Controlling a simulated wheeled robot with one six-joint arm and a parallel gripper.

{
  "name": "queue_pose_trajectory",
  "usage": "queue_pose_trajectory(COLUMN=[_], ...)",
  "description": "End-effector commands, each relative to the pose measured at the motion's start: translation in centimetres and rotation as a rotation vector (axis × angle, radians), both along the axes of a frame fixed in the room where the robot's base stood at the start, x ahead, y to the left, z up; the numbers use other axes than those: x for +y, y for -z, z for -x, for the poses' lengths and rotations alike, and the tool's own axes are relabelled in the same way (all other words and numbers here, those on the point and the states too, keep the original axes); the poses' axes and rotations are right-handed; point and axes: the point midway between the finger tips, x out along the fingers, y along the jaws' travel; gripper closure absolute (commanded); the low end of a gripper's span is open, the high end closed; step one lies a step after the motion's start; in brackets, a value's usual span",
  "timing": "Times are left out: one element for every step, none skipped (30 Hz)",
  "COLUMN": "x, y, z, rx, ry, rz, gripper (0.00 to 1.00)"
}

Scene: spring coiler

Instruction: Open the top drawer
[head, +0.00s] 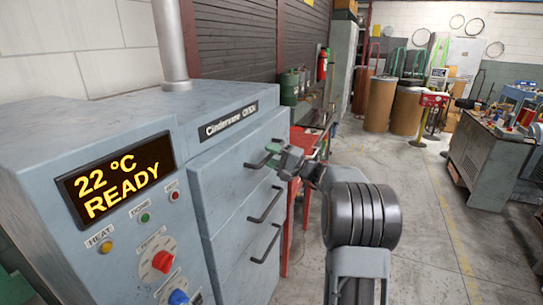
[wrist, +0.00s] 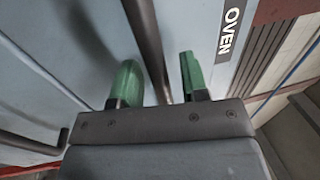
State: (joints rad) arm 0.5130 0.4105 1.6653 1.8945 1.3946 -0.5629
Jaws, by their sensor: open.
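The grey-blue oven cabinet has a stack of drawers on its front, each with a dark bar handle. The top drawer (head: 218,172) looks closed in the head view. Its handle (head: 257,164) is partly covered by my gripper (head: 273,153). In the wrist view my gripper (wrist: 158,82) is open, with green fingertips on both sides of the dark handle bar (wrist: 147,40). The bar runs between the fingers, and I cannot tell whether either finger touches it. The middle drawer handle (head: 266,205) and lower handle (head: 267,245) show below.
The oven's control panel (head: 120,190) reads 22 °C READY and has buttons and knobs. A red table (head: 305,150) stands just beyond the cabinet. Open concrete floor (head: 420,220) lies to the right, with a grey workbench (head: 485,165) farther off.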

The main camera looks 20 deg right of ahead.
Motion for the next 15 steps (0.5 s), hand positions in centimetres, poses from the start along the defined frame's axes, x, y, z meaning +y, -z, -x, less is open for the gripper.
queue_pose_trajectory(x=[0.01, 0.01, 0.00, 0.00, 0.00, 0.00, 0.00, 0.00, 0.00, 0.01, 0.01, 0.01, 0.01, 0.01, 0.01], y=[0.00, 0.00, 0.00, 0.00, 0.00, 0.00, 0.00, 0.00, 0.00, 0.00, 0.00, 0.00, 0.00, 0.00, 0.00], z=[0.01, 0.01, 0.01, 0.01, 0.01, 0.01, 0.01, 0.01, 0.01, 0.02, 0.02, 0.02, 0.02, 0.02, 0.02], rx=[0.000, 0.000, 0.000, 0.000, 0.000, 0.000, 0.000, 0.000, 0.000, 0.000, 0.000, 0.000, 0.000, 0.000, 0.000], ry=[0.000, 0.000, 0.000, 0.000, 0.000, 0.000, 0.000, 0.000, 0.000, 0.000, 0.000, 0.000, 0.000, 0.000, 0.000], rz=[0.000, 0.000, 0.000, 0.000, 0.000, 0.000, 0.000, 0.000, 0.000, 0.000, 0.000, 0.000, 0.000, 0.000, 0.000], gripper=[0.61, 0.64, 0.68, 0.70, 0.73, 0.77, 0.80, 0.83, 0.87, 0.90, 0.92, 0.96, 0.99, 1.00, 1.00])
